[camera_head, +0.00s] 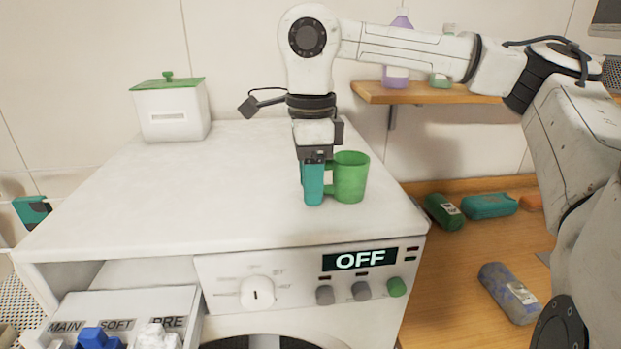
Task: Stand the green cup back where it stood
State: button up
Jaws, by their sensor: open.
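The green cup (351,178) stands upright on the white top of the washing machine (200,195), near its right front corner. Its handle is on its left side, toward my gripper. My gripper (312,197) points down with its teal fingers at the handle. The fingers are open and low, close to the machine top. The near finger hides part of the handle, so I cannot tell whether the fingers touch it.
A white box with a green lid (172,108) stands at the back left of the machine top. The detergent drawer (115,315) is pulled out at front left. A shelf (425,93) holds a purple bottle (396,55). Several packages lie on the wooden surface (450,285) at right.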

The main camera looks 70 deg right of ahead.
notch_tip(320, 180, up, 12)
jog(key=shift+r+b, duration=0.2)
jog(key=shift+b, duration=0.3)
jog(key=shift+c, duration=0.2)
dwell(1.4)
